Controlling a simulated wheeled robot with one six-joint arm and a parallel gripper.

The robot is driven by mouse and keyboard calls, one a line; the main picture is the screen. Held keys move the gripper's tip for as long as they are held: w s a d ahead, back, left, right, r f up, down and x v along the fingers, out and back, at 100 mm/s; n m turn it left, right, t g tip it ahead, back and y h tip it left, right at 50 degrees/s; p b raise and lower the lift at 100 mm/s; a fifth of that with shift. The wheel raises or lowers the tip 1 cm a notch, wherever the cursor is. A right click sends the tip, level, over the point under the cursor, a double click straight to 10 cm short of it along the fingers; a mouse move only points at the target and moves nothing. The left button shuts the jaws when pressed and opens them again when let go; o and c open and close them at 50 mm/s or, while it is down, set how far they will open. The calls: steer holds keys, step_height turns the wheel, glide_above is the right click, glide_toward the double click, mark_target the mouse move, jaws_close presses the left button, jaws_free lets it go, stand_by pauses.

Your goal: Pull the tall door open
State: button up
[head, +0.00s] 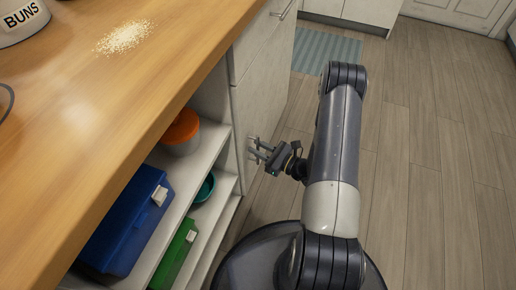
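The tall door (262,98) is a pale cabinet front below a drawer front, to the right of the open shelves, and it looks closed. My gripper (257,150) is close in front of the door's lower part, with its fingers pointing left toward it. The fingers look spread apart, with a gap between them. A small grey piece at the fingertips may be the door's handle. I cannot tell whether the fingers touch it. My arm hides part of the floor in front of the door.
A wooden counter (100,110) with crumbs (123,37) and a buns tin (20,18) is at left. The shelves hold a blue box (125,220), a green box (175,255), an orange-lidded jar (182,132) and a teal bowl (204,188). The wooden floor (430,150) at right is clear.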

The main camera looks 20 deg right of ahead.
steer(key=shift+w+a, duration=0.1)
steer(key=shift+c, duration=0.2)
jaws_close()
stand_by(0.4)
